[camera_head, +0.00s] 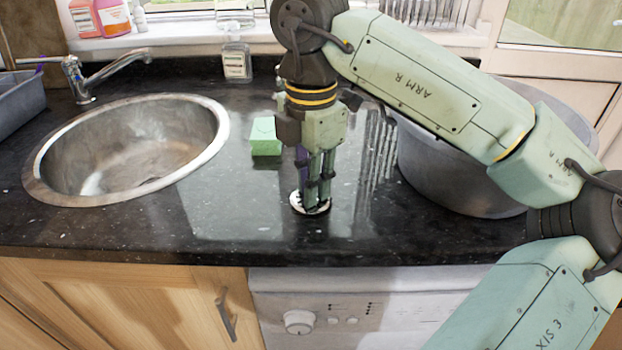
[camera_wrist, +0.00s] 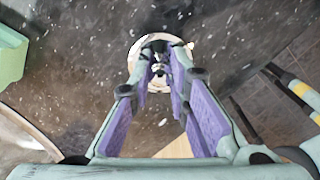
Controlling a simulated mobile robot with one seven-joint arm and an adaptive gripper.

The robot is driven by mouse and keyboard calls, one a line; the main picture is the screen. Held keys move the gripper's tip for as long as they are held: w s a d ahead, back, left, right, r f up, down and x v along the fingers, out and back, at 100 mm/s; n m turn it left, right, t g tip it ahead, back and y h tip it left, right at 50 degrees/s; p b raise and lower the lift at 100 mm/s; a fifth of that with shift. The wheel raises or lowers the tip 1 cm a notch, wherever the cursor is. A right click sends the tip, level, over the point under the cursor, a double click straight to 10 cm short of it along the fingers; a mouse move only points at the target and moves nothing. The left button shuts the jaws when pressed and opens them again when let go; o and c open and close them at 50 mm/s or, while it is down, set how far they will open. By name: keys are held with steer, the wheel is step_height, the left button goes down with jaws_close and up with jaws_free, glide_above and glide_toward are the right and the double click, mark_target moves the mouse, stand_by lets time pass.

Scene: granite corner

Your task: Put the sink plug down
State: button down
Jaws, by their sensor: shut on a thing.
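The sink plug (camera_head: 299,207) is a pale round disc with a dark centre. It is over the dark speckled counter, between the sink and the large grey tub. My gripper (camera_head: 312,194) points straight down at it, with the fingertips closed on the plug's middle. In the wrist view the plug (camera_wrist: 139,52) shows as a pale ring around the fingertips (camera_wrist: 160,62), which hide part of its centre. The plug is level with the counter top or very close above it; I cannot tell whether its underside touches.
A green sponge (camera_head: 264,137) lies just left of my gripper. The round metal sink (camera_head: 215,135) is further left, the grey tub (camera_head: 455,185) to the right. A clear bottle (camera_head: 237,62) stands behind. The counter's front edge (camera_head: 200,254) is near; the counter between sink and plug is bare.

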steer(key=shift+f, duration=0.25)
steer(key=c, duration=1.5)
jaws_free()
steer(key=shift+r, duration=0.1)
step_height(320, 180, up, 12)
steer(key=shift+r, duration=0.15)
